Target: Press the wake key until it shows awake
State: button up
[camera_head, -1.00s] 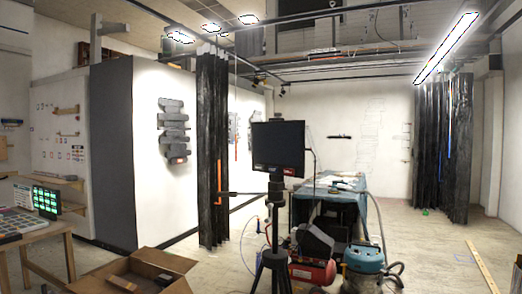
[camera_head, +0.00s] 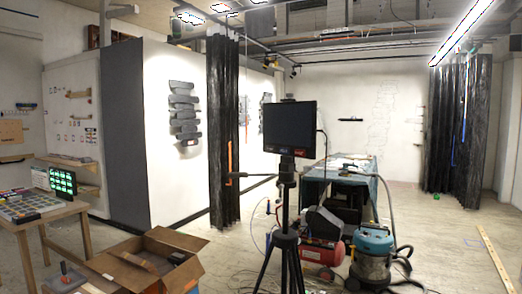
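No key marked wake can be made out. A small screen with rows of bright green cells (camera_head: 62,181) stands at the back of a wooden table on the left; its text is too small to read. A flat panel of many coloured squares (camera_head: 28,206) lies on that table in front of it. A dark monitor (camera_head: 289,130) stands on a black tripod near the middle, and its screen looks blank. My gripper is not in view.
An open cardboard box (camera_head: 150,262) sits in front, right of the wooden table (camera_head: 62,213). A red compressor (camera_head: 322,252) and a blue vacuum (camera_head: 373,250) with hoses stand right of the tripod (camera_head: 284,238). A yellow strip (camera_head: 495,258) lies on open floor at right.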

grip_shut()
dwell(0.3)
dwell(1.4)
